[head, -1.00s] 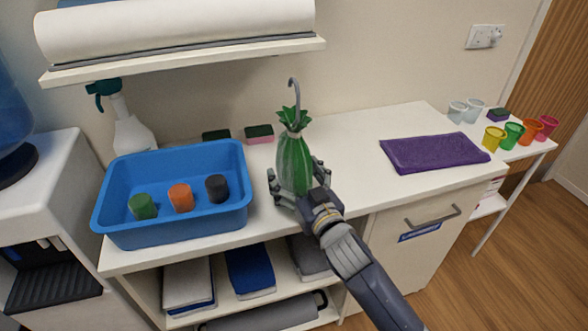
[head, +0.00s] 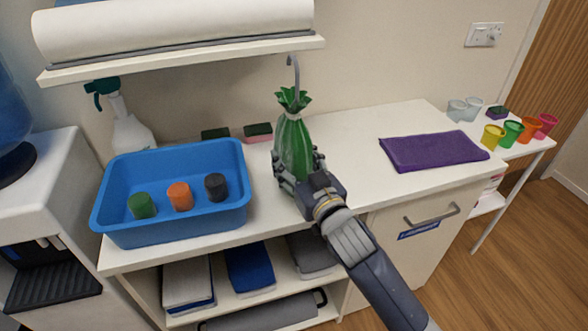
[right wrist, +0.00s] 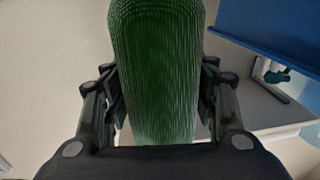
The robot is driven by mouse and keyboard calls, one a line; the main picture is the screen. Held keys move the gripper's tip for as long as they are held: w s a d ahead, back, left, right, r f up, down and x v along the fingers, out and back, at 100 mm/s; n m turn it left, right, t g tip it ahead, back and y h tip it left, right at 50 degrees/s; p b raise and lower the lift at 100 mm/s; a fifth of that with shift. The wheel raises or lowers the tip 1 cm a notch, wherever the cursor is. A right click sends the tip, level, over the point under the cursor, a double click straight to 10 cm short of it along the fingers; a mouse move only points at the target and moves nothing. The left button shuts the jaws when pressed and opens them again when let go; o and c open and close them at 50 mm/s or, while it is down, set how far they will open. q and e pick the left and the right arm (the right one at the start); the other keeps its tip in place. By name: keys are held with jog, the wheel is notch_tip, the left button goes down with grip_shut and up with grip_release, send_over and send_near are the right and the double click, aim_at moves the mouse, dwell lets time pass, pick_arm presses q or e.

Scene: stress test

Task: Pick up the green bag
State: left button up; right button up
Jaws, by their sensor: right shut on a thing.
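The green bag (head: 294,143), tied at the neck with a ruffled top, hangs from a grey hook (head: 294,72) in front of the wall, above the white counter. My right gripper (head: 298,176) is around the lower part of the bag and shut on it. In the right wrist view the bag (right wrist: 155,70) fills the middle, with a finger of the gripper (right wrist: 160,105) against each side. Whether the bag's base touches the counter is hidden by the gripper. My left gripper is not in view.
A blue tub (head: 172,225) with green, orange and black items stands left of the bag. Sponges (head: 257,132) lie behind. A folded purple cloth (head: 433,151) lies to the right, with several coloured cups (head: 514,131) beyond. A shelf (head: 180,57) overhangs the upper left.

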jog(key=s+d+r+b, duration=0.1)
jog(key=s+d, duration=0.1)
jog(key=s, duration=1.3)
jog(key=shift+s+d, duration=0.3)
jog(key=shift+d, duration=0.05)
